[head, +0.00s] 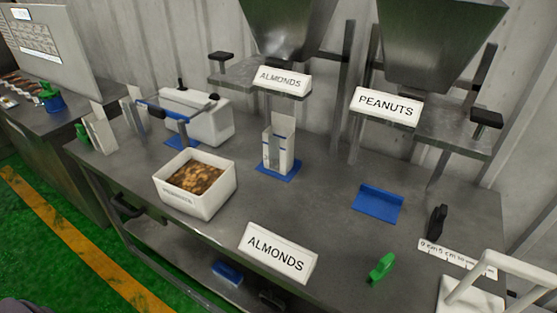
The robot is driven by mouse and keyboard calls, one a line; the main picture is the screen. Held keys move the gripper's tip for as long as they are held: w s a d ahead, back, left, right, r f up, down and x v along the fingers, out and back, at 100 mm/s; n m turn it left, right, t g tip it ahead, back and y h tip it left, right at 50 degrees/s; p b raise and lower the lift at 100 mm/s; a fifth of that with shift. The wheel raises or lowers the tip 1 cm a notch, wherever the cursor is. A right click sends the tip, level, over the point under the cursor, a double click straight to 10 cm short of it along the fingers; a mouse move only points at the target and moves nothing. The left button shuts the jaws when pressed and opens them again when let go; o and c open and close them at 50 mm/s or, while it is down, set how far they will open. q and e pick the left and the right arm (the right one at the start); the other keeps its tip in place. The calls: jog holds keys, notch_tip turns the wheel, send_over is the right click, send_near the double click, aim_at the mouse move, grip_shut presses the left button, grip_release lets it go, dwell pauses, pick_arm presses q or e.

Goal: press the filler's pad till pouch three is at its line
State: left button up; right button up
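The almonds filler is a grey steel hopper (290,28) with an ALMONDS sign (282,81) below it; a black pad (221,56) stands on its shelf to the left. A pale upright pouch (279,148) stands on a blue base (279,172) under this hopper; its fill level and line are too small to read. The peanuts filler is a second hopper (438,45) with a PEANUTS sign (387,105) and a black pad (487,118) at its right. Under it a blue base (378,204) is empty. Which pouch is three cannot be told. Neither gripper is in view.
A white bin (197,197) of brown pieces stands left of the pouch. A white sealer-like box (197,118) and pale upright pouches (101,132) are behind and left. An ALMONDS card (278,252), a green clip (381,267) and a white frame (477,290) line the front.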

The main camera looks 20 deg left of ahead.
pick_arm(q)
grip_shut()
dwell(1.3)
